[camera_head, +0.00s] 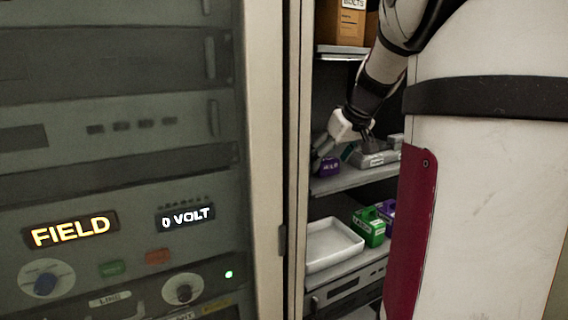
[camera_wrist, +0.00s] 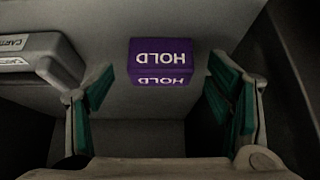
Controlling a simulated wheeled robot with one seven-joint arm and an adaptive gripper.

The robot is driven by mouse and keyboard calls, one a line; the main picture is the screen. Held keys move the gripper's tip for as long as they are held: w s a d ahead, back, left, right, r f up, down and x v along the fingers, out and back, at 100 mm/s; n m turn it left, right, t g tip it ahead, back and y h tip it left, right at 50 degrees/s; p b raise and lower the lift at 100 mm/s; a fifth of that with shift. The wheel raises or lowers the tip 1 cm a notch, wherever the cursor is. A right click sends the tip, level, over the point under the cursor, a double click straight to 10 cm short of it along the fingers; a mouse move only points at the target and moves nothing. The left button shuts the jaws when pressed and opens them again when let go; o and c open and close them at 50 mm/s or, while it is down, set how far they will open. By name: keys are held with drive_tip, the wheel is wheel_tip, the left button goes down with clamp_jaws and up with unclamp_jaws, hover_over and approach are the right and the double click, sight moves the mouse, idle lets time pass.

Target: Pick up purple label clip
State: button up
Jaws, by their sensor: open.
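A purple label clip (camera_wrist: 160,62) reading HOLD, upside down in the wrist view, sits on a grey shelf. It also shows in the head view (camera_head: 329,166) on the middle shelf. My gripper (camera_wrist: 163,85) is open, its two green-padded fingers spread to the left and right. The clip lies just beyond the fingertips, roughly centred between them with a gap on both sides. Nothing is held. In the head view my gripper is partly hidden around the clip.
A grey cartridge holder (camera_wrist: 38,62) stands left of my fingers; it shows right of the clip in the head view (camera_head: 375,158). Below are a white tray (camera_head: 332,244), a green clip (camera_head: 368,228) and another purple piece (camera_head: 387,208). A cabinet post (camera_head: 272,150) stands left.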

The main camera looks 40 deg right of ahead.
drive_tip(key=shift+w+f, duration=0.25)
drive_tip(key=shift+f, duration=0.1)
drive_tip(key=shift+c, duration=0.3)
drive_tip(key=c, duration=1)
drive_tip(key=shift+r, duration=0.1)
